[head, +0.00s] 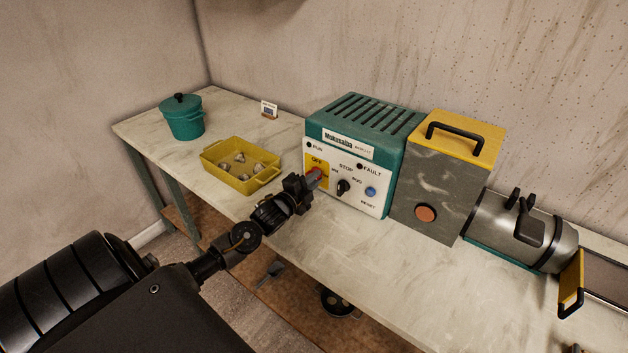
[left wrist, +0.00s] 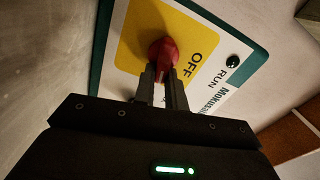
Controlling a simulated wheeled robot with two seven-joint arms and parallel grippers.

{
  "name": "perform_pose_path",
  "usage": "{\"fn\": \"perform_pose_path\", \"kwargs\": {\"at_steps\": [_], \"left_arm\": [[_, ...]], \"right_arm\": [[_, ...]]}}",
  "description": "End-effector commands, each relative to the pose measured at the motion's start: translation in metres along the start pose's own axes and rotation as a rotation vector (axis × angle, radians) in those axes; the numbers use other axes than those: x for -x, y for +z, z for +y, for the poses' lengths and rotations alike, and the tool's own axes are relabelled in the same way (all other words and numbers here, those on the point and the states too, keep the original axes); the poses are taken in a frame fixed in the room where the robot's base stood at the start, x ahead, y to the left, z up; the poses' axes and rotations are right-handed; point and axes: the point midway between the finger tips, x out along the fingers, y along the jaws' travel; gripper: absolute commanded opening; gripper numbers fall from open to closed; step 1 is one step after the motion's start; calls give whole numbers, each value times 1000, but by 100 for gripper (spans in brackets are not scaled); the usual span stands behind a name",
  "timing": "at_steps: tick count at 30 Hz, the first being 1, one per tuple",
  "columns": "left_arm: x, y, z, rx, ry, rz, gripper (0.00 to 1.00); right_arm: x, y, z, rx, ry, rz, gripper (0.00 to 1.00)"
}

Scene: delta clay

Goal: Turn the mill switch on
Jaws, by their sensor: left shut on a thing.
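The mill's control box (head: 362,130) is teal with a white front panel and stands on the table. Its red rotary switch (left wrist: 163,54) sits on a yellow plate (left wrist: 150,28) marked OFF. In the head view the red switch (head: 314,174) is partly hidden by my left gripper (head: 308,182). In the left wrist view the fingers of my left gripper (left wrist: 163,78) are closed around the lower part of the red switch. The RUN lamp (left wrist: 233,61) looks dark. My right gripper is in neither view.
A yellow tray (head: 230,187) with several small lumps and a teal lidded pot (head: 183,122) stand to the left. A grey box with a yellow top (head: 456,140) and a metal cylinder (head: 510,232) stand to the right. The table front is mostly clear.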

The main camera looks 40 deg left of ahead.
Motion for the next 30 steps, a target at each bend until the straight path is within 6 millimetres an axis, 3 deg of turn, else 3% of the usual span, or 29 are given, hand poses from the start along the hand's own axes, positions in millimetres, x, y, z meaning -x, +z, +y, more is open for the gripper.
{"fn": "perform_pose_path", "kwargs": {"at_steps": [12, 29, 30], "left_arm": [[0, 0, 4, -189, 0, 0, 0], [0, 0, 4, -217, 1, 0, 0], [0, 0, 4, -217, 1, 0, 15]], "right_arm": [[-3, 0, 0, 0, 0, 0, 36], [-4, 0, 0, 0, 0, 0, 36], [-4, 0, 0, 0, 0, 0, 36]]}}
